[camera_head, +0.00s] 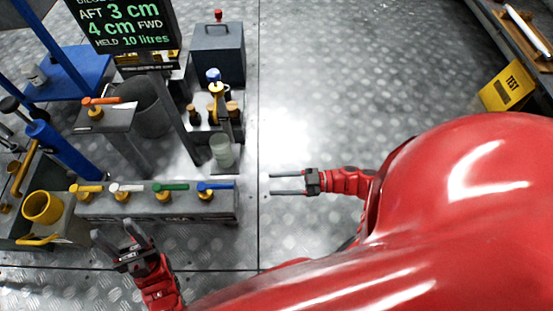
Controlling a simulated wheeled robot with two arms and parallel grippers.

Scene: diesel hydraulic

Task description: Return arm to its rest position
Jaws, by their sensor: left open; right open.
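My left gripper (122,239) is at the lower left, its fingers spread apart and empty. It is just in front of a grey manifold (150,210) that carries yellow, white, green and blue valve levers. I cannot tell whether it touches anything. My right gripper (287,183) points left over the bare floor, right of the manifold's end. Its two fingers are parallel and apart, with nothing between them. My red body hides the lower right of the view.
A yellow cup (42,207) stands left of the manifold. A stand with an orange lever (100,103), a clear jar (222,152), a grey box (218,52) and a display (122,20) stand behind. A yellow TEST sign (508,87) is at upper right. The central floor is clear.

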